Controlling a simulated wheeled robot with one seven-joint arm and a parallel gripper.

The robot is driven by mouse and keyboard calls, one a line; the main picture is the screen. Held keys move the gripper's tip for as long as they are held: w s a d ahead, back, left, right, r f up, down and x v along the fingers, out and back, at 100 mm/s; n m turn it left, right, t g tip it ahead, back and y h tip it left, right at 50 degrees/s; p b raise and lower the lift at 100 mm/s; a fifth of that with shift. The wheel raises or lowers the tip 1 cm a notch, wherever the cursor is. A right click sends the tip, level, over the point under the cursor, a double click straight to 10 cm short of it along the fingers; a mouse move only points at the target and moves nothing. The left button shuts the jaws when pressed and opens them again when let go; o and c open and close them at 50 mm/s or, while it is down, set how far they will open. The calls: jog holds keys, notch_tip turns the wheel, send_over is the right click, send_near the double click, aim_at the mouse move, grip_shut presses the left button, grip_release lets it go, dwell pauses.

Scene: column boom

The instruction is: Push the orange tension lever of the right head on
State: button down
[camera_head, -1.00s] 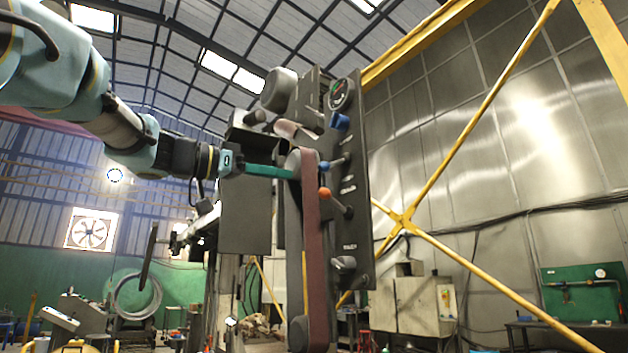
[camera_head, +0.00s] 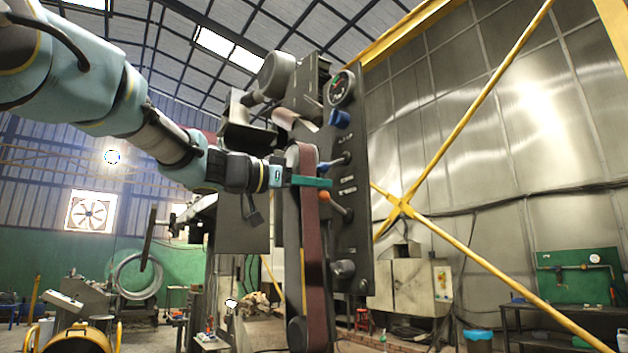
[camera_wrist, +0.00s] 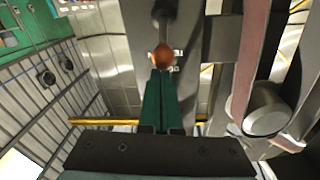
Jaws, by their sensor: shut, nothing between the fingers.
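The orange tension lever is a dark arm with an orange ball knob (camera_head: 325,196) on the front panel of the right head (camera_head: 352,220). In the wrist view the orange knob (camera_wrist: 162,56) sits right at the tips of my fingers. My gripper (camera_head: 328,183) has long green fingers, shut and empty, reaching across the belt to just above the knob in the head view. In the wrist view the shut fingers (camera_wrist: 160,92) point at the knob; I cannot tell whether they touch it.
A brown abrasive belt (camera_head: 312,260) runs vertically just left of the panel, close to my fingers. A blue-knobbed lever (camera_head: 340,118) and a round gauge (camera_head: 341,89) are above. A dark knob (camera_head: 343,270) is below. A yellow cross brace (camera_head: 402,208) stands behind.

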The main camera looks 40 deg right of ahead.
aim_at(322, 200)
jog(key=shift+f+b, duration=0.2)
jog(key=shift+b, duration=0.4)
jog(key=shift+a+f+b, duration=0.1)
jog(key=shift+b, duration=0.9)
